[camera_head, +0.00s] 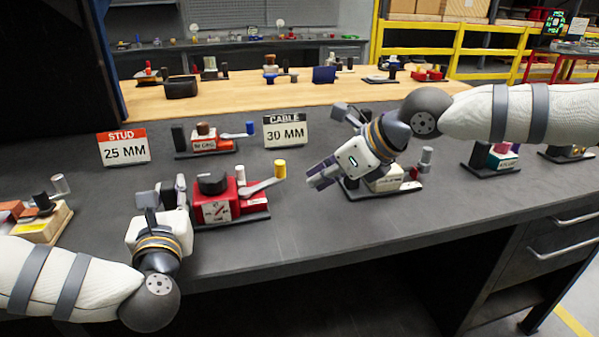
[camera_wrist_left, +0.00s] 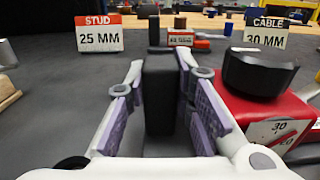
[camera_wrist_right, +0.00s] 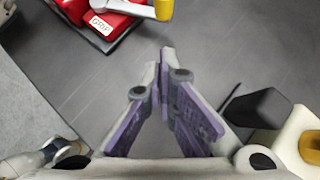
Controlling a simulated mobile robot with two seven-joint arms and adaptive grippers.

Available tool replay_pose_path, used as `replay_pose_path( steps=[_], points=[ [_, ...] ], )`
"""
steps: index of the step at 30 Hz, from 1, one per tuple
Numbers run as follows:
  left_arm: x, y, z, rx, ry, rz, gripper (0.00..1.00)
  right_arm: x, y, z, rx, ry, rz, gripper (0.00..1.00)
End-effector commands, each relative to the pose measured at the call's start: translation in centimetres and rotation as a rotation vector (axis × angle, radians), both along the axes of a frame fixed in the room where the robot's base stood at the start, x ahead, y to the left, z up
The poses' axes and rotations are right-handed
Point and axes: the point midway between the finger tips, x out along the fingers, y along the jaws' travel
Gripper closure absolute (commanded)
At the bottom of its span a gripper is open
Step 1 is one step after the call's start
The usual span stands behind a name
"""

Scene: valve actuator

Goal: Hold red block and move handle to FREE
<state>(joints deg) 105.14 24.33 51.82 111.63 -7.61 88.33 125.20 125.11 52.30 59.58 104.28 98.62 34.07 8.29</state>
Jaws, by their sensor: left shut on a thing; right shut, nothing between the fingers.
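The red block (camera_head: 216,209) stands on a dark base plate on the bench, with a black round cap on top. It also shows in the left wrist view (camera_wrist_left: 262,112). Its grey handle (camera_head: 262,187) ends in a yellow knob (camera_head: 280,169) and points right. In the right wrist view the yellow knob (camera_wrist_right: 163,9) is at the top edge. My left gripper (camera_head: 168,193) is shut on the black post (camera_wrist_left: 160,95) at the left of the red block. My right gripper (camera_head: 320,178) is shut and empty, to the right of the handle and apart from it.
Signs reading STUD 25 MM (camera_head: 124,149) and CABLE 30 MM (camera_head: 285,131) stand behind. A similar device with a blue knob (camera_head: 249,128) is between them. A cream device (camera_head: 388,182) sits below my right arm. Bench in front of the red block is clear.

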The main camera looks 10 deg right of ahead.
Motion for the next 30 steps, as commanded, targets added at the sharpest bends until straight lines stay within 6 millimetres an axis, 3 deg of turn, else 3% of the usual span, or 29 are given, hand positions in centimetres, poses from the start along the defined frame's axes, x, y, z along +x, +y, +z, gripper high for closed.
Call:
replay_pose_path(
  steps=[1, 9, 21, 30],
  points=[
    [-0.1, 0.1, -0.6, 0.002, 0.012, 0.001, 1.0, 0.5, 0.6, -1.1, -0.001, 0.007, 0.002, 1.0],
    [0.0, 0.1, -0.6, 0.002, 0.012, 0.002, 1.0, 3.2, 2.8, -0.8, 0.0, 0.004, -0.001, 1.0],
    [0.0, 0.1, -0.6, 0.002, 0.012, 0.002, 1.0, 3.6, 3.1, -0.8, 0.0, 0.003, -0.001, 1.0],
    [-0.1, 0.0, -0.5, 0.001, 0.011, -0.001, 1.0, 5.1, 3.7, -0.8, 0.0, 0.003, 0.001, 1.0]
  ],
)
